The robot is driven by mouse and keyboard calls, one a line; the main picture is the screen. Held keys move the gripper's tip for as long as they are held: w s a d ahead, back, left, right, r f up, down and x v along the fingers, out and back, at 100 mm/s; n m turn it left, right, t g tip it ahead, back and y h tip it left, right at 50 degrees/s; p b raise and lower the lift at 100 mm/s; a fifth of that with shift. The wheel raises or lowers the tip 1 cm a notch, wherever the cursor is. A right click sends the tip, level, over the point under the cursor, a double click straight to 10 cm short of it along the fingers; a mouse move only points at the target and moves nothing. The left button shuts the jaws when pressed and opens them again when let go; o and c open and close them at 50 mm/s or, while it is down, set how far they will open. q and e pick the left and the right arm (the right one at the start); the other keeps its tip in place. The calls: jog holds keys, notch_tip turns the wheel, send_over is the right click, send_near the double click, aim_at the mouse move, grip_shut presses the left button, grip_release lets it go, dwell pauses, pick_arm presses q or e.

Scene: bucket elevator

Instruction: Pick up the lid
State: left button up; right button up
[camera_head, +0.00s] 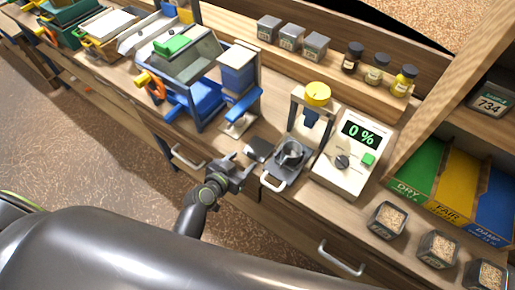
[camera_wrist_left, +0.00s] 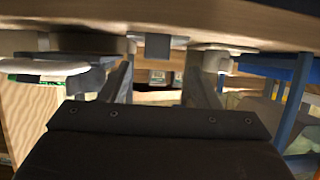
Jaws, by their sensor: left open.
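A small dark grey flat piece (camera_head: 260,150), which looks like the lid, lies on the bench left of the metal tray with the grey cup (camera_head: 290,155). My left gripper (camera_head: 246,166) is open and empty at the bench's front edge, just in front of the lid. I cannot tell whether they touch. In the left wrist view the two fingers (camera_wrist_left: 160,85) stand apart, with a small grey block (camera_wrist_left: 157,46) beyond and between them; I cannot tell if it is the lid. My right gripper is not in view.
Right of the tray stands a white meter (camera_head: 345,160) reading 0 %. A yellow-topped press (camera_head: 317,95) rises behind the cup. A blue and grey machine (camera_head: 195,85) stands left. Drawer handles (camera_head: 340,260) stick out below the bench edge. Grain jars (camera_head: 387,220) stand at right.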

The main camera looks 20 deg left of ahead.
aim_at(251, 154)
pick_arm(q)
jog(key=shift+w+d+f+p, duration=0.1)
jog(key=shift+w+d+p, duration=0.2)
jog(key=shift+w, duration=0.25)
jog(key=shift+p+x, duration=0.3)
jog(key=shift+x, duration=1.7)
jog(key=shift+s+f, duration=0.1)
jog(key=c, duration=1.1)
